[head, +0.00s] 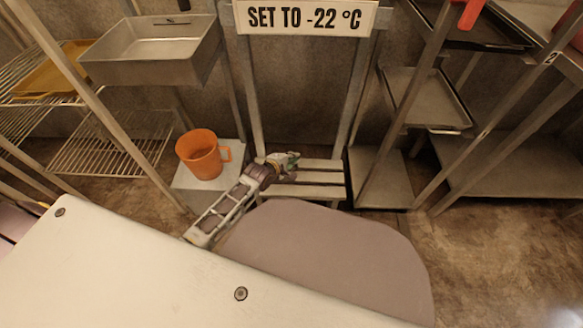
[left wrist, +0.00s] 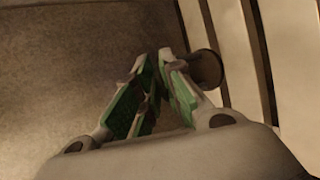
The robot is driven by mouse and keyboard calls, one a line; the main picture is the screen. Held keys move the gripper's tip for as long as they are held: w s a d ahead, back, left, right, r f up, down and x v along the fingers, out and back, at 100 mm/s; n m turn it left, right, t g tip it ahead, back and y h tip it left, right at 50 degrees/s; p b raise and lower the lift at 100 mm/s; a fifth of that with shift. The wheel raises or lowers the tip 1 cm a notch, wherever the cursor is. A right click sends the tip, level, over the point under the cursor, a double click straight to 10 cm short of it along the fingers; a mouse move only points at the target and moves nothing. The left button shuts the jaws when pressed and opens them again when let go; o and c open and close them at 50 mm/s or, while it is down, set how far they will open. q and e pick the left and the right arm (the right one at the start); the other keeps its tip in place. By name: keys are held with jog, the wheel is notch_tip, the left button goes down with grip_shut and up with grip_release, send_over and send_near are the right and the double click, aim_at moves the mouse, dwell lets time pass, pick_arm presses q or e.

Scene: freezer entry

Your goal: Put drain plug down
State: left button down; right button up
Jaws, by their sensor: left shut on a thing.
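My left gripper (head: 288,161) reaches out over the left part of the slatted wooden bench (head: 318,181). In the left wrist view its green-padded fingers (left wrist: 163,75) are close together, shut on the drain plug. The drain plug (left wrist: 208,69) shows there as a dark brown, round piece by the fingertips, partly hidden by the right finger. In that view it lies in front of the pale slats (left wrist: 247,60); I cannot tell whether it touches them. In the head view I cannot make out the plug clearly at the fingertips. My right gripper is not in view.
An orange mug (head: 203,155) stands on a low pale stand (head: 205,185) left of the bench. A metal basin (head: 150,66) is at upper left, beside wire shelves (head: 110,142). Racks with metal trays (head: 425,97) stand on the right. A sign (head: 303,17) hangs above the bench.

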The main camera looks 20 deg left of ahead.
aim_at(291, 169)
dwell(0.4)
pick_arm(q)
jog(key=shift+f+b, duration=1.4)
jog(key=shift+f, duration=1.1)
jog(key=c, duration=1.5)
grip_release()
jog(key=shift+f, duration=0.1)
jog(key=shift+c, duration=0.2)
